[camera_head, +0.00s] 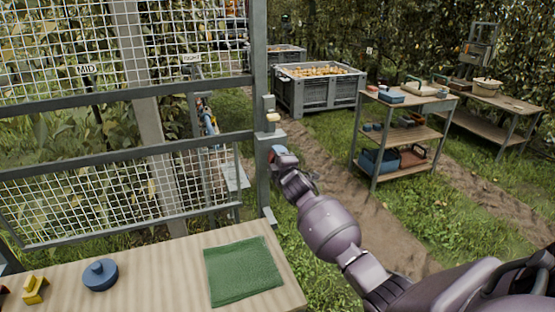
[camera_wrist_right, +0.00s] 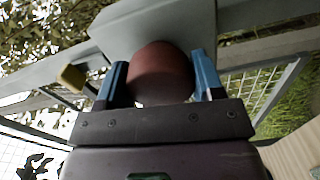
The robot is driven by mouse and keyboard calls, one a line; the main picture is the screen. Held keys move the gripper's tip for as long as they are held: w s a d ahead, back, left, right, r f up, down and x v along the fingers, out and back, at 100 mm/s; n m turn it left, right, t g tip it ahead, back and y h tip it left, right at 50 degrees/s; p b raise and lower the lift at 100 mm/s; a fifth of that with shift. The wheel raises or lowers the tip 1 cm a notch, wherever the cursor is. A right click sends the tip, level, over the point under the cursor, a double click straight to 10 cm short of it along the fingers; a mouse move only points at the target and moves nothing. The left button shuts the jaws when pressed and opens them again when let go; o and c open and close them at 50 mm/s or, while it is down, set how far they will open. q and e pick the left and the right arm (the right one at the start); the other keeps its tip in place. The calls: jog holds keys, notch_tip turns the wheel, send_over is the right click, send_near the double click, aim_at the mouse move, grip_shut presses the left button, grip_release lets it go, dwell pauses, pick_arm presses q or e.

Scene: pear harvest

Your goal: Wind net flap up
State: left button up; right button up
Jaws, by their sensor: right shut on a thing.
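The net flap (camera_head: 120,192) is a white mesh panel in a grey frame, in the lower left of the head view. A bar runs above it, with a gap between this bar and the upper mesh. My right gripper (camera_head: 279,155) is at the grey post (camera_head: 260,60) to the right of the mesh. In the right wrist view its blue fingers (camera_wrist_right: 160,82) are shut on a round red-brown knob (camera_wrist_right: 161,70) in front of a grey plate (camera_wrist_right: 155,25). In the head view the gripper largely hides the knob. My left gripper is not in view.
A wooden table (camera_head: 150,275) stands in front, with a green cloth (camera_head: 243,271), a blue round lidded thing (camera_head: 100,275) and a yellow piece (camera_head: 34,289). A pale knob (camera_head: 272,118) sits on the post above my gripper. A shelf cart (camera_head: 408,135) and fruit crate (camera_head: 318,95) stand beyond.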

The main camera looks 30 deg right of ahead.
jog(key=m+p, duration=0.1)
jog(key=m, duration=0.5)
jog(key=shift+m, duration=0.3)
jog(key=m+p, duration=0.1)
jog(key=m, duration=1.1)
jog(key=shift+m, duration=3.2)
jog(key=o, duration=0.9)
jog(key=shift+b+v, duration=0.35)
jog(key=shift+v, duration=5.05)
